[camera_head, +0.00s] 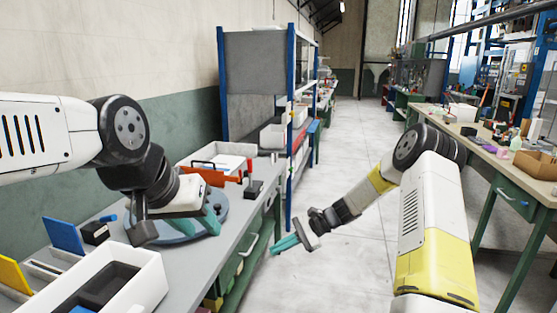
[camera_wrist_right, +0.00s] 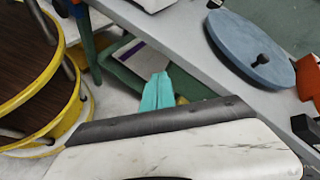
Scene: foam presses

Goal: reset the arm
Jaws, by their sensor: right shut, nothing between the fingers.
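My right arm reaches out over the aisle floor in the head view. Its gripper (camera_head: 285,244) has teal fingers pressed together with nothing between them, to the right of the left workbench (camera_head: 238,222). In the right wrist view the same shut, empty fingertips (camera_wrist_right: 158,90) point away from the camera. My left arm comes in from the left, and its gripper (camera_head: 208,218) hangs low over a round blue-grey disc (camera_head: 176,236) on that bench. Its teal fingers are partly hidden by the wrist, so I cannot tell their opening or whether they touch the disc.
A white bin (camera_head: 150,283) stands at the bench's near end. Orange-red parts (camera_head: 212,178) and a black stand (camera_head: 254,190) lie beyond the disc. A blue-posted shelf (camera_head: 291,100) rises behind. The aisle floor (camera_head: 345,140) is clear. Another workbench (camera_head: 500,165) stands right.

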